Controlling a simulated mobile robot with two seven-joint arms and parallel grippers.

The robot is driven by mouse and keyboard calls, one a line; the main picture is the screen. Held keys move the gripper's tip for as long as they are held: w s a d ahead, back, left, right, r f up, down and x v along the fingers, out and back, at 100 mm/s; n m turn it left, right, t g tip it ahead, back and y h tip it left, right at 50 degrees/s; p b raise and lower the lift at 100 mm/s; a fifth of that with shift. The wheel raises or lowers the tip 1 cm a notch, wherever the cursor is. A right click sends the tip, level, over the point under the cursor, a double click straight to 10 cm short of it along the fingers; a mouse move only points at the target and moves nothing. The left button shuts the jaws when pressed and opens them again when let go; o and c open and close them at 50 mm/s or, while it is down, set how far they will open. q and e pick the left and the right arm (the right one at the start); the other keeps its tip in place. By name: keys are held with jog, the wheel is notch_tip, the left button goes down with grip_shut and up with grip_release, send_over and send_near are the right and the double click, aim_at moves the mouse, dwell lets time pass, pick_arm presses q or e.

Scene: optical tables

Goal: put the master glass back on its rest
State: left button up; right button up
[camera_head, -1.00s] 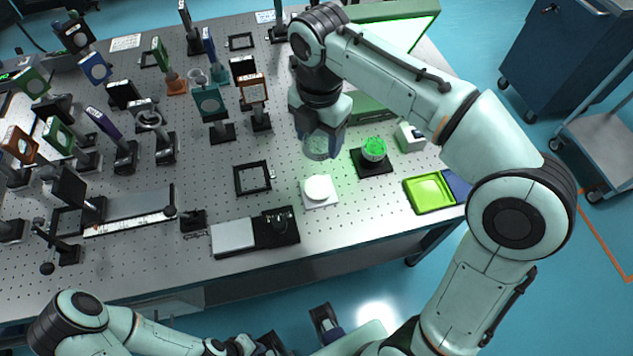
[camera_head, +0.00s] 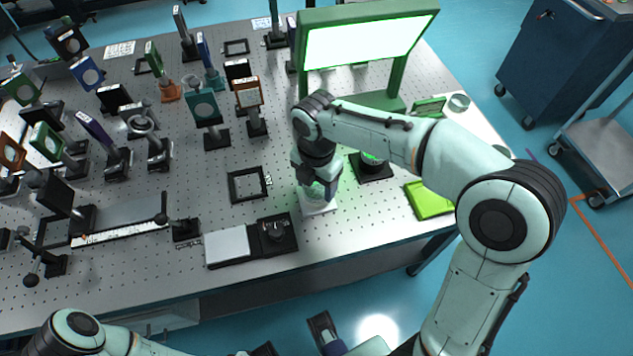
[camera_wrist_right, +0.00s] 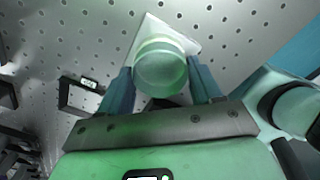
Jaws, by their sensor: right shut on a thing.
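The master glass is a clear, green-tinted round disc (camera_wrist_right: 160,70). My right gripper (camera_wrist_right: 160,82) is shut on it, one blue-grey finger on each side. The rest is a white square plate (camera_wrist_right: 153,24), partly hidden behind the glass in the right wrist view. In the head view my right gripper (camera_head: 319,190) is low over the white plate (camera_head: 319,209), with the glass overlapping it. I cannot tell whether the glass touches the rest. My left gripper (camera_head: 295,342) shows at the bottom edge, partly cut off, its fingers apart and nothing seen between them.
A black stand with a green-lit piece (camera_head: 373,166) is just right of the rest. A green-framed light panel (camera_head: 303,75) stands behind. A black square frame (camera_head: 248,184) and a black-and-white device (camera_head: 272,232) are left of the rest. A green tray (camera_head: 427,200) lies right.

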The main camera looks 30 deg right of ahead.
aim_at(317, 187)
jog(key=shift+f, duration=0.15)
jog(key=o, duration=1.3)
notch_tip(317, 187, up, 12)
jog(key=p, duration=0.2)
jog(key=shift+r+p, duration=0.25)
jog(key=shift+p, duration=0.05)
